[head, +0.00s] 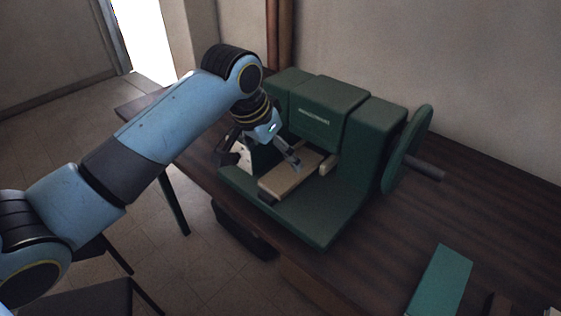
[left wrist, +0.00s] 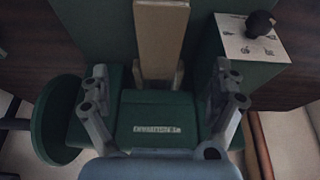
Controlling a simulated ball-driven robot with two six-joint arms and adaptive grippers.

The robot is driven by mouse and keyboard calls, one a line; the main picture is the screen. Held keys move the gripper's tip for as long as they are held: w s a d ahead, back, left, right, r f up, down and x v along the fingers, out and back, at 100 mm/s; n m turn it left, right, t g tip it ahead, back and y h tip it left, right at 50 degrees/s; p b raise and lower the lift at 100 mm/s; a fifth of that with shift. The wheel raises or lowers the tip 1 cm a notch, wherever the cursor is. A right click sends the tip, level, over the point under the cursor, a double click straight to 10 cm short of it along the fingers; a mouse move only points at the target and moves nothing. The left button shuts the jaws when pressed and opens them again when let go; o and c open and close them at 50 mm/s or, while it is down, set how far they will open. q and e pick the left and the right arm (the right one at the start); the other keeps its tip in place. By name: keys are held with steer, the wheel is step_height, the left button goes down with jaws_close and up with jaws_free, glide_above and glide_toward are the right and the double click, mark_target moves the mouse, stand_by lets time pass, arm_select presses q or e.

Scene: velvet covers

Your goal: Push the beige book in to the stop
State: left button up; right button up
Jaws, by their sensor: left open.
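The beige book (head: 285,181) lies flat on the bed of a green machine (head: 325,222), its inner end toward the machine's upright body. In the left wrist view the beige book (left wrist: 160,38) runs from the top edge down toward the lettered green block (left wrist: 157,112). My left gripper (head: 268,160) is above the bed, with one finger in front of the book. In the wrist view my left gripper (left wrist: 160,92) is open and empty, its fingers wide on either side of the book's line. I cannot tell whether it touches. The stop is hidden. My right gripper is out of view.
A green handwheel (head: 403,150) with a dark handle stands at the machine's right. A pale panel with a black knob (left wrist: 260,24) sits at the machine's side. A teal book (head: 440,280) lies at the front right of the dark table (head: 470,205), which is clear between.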

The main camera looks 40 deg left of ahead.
mark_target(285, 174)
arm_select(q)
steer(key=x, duration=0.8)
steer(key=shift+w+f, duration=0.15)
steer(key=shift+f, duration=0.2)
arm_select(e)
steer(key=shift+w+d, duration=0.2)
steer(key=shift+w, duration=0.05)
